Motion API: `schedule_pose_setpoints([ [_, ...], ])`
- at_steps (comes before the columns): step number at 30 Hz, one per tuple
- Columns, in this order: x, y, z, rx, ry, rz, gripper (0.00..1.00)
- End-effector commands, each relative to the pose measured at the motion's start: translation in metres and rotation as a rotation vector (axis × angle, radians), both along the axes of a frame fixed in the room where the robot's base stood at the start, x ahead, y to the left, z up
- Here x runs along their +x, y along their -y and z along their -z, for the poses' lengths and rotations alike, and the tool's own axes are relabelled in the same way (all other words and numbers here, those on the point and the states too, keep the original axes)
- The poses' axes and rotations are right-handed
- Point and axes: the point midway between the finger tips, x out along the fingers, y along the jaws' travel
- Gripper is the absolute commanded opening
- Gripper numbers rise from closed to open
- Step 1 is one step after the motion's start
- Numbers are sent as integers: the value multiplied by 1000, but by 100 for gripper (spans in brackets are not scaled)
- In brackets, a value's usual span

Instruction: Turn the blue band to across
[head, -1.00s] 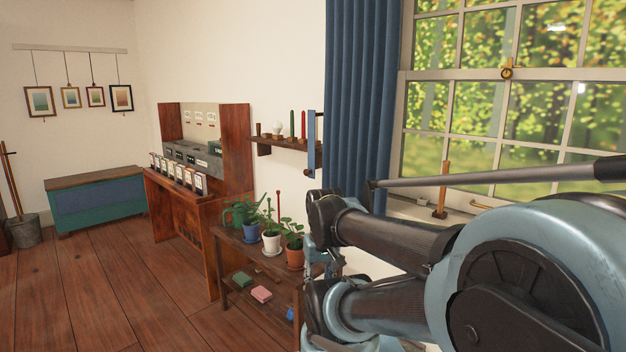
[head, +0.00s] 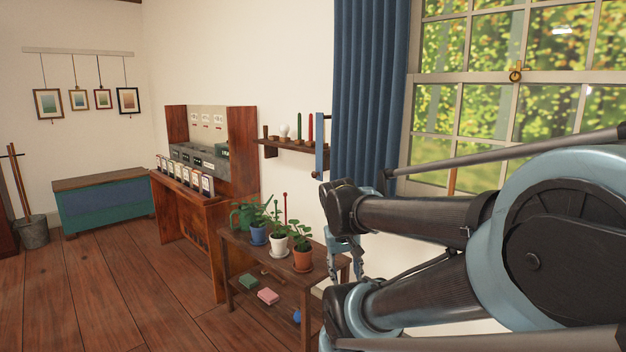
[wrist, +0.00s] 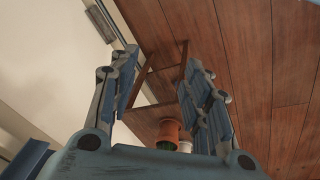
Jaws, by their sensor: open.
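A narrow blue upright strip (head: 319,146) stands at the right end of the small wall shelf, beside the curtain. It may be the blue band, but I cannot tell for sure. Its long side runs up and down. My gripper (head: 342,258) is partly hidden behind my arm in the head view, below the strip and beside the plant table. In the wrist view my gripper (wrist: 160,68) is open, its fingers spread with nothing between them. A dark blue piece (wrist: 22,160) shows at the lower left there; I cannot tell what it is.
The wall shelf (head: 290,147) holds candles and a white bulb shape. The plant table (head: 290,262) with several potted plants stands close to my gripper. A blue curtain (head: 366,95) hangs right of the strip. Open wooden floor (head: 120,275) lies to the left.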

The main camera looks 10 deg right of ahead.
Motion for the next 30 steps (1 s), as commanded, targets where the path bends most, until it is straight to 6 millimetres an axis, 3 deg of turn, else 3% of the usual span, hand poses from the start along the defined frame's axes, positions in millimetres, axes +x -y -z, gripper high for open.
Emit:
schedule_pose_setpoints([
  [9, 72, 23, -42, -258, 71, 113, 44],
  [15, 123, 24, -69, -408, 173, 188, 44],
  [23, 191, 2, -102, -571, 369, 279, 44],
  [30, 248, -39, -129, -678, 605, 355, 44],
])
